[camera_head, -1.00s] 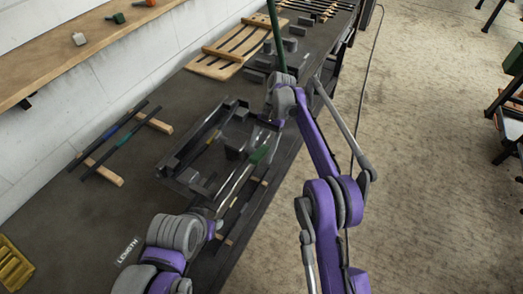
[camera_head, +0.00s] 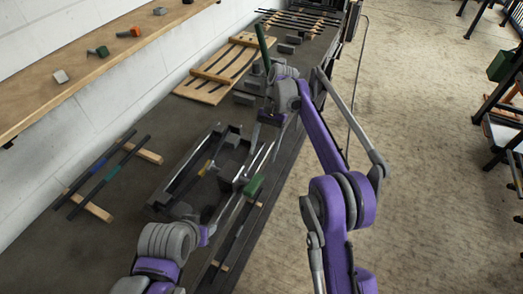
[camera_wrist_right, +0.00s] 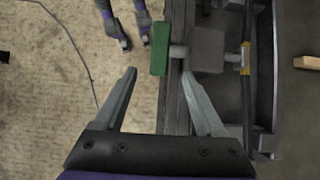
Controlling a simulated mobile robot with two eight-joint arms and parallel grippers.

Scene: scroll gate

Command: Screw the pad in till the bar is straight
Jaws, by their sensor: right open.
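The green pad (camera_head: 253,187) sits at the front right side of a dark grey fixture (camera_head: 160,197). In the right wrist view the pad (camera_wrist_right: 161,48) is on a short grey shaft that runs to a grey block (camera_wrist_right: 208,52). Beyond the block lies a dark bar (camera_wrist_right: 247,95) with a yellow band (camera_wrist_right: 245,60); the band also shows in the head view (camera_head: 206,168). My right gripper (camera_wrist_right: 158,73) is open and empty, its fingertips just short of the pad. In the head view it (camera_head: 248,174) is close above the pad. My left gripper (camera_head: 228,214) is low by the fixture's near end; its jaws are unclear.
Two dark rods with blue and green bands (camera_head: 105,178) lie on wooden strips (camera_head: 92,204) to the left. A slatted wooden board (camera_head: 212,88) and grey blocks (camera_head: 244,99) lie farther back. A shelf (camera_head: 70,62) runs along the wall. Open floor (camera_head: 420,190) is to the right.

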